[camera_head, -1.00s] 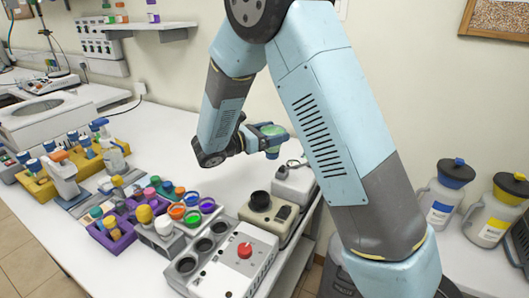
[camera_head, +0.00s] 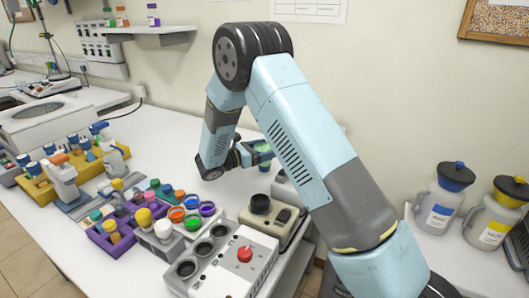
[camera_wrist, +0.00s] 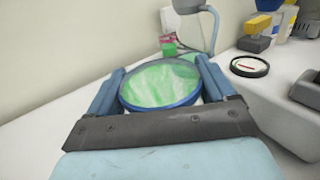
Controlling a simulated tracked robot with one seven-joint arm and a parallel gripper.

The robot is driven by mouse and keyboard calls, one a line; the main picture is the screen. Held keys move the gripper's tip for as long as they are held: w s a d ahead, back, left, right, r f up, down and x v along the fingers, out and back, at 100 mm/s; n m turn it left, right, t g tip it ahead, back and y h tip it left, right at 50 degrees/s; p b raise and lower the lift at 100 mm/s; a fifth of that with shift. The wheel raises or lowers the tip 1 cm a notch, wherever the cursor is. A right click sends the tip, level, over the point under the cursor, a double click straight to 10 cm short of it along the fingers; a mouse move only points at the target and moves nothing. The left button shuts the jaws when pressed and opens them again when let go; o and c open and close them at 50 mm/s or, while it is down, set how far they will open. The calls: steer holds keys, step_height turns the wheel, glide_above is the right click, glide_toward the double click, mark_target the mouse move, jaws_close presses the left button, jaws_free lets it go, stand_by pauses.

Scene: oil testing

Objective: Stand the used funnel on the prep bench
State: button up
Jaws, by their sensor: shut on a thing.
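The used funnel shows in the wrist view (camera_wrist: 160,83) as a round mouth with a blue rim and a green-smeared inside. My gripper (camera_wrist: 160,72) is shut on it, with one blue finger on each side of the rim. In the head view my gripper (camera_head: 250,154) holds the funnel (camera_head: 263,147) near the wall, by the far right part of the white bench (camera_head: 170,118). The funnel's stem is hidden in both views, and I cannot tell whether it touches the bench.
A white tester with a red knob (camera_head: 245,253) and a beige device (camera_head: 272,220) stand at the bench's near right. Purple racks with coloured caps (camera_head: 112,232) are left of them. Two jugs (camera_head: 440,205) stand at right. Bench left of my gripper is clear.

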steer(key=shift+f, duration=0.5)
steer(key=o, duration=1)
steer(key=v, duration=1.2)
steer(key=shift+r, duration=0.1)
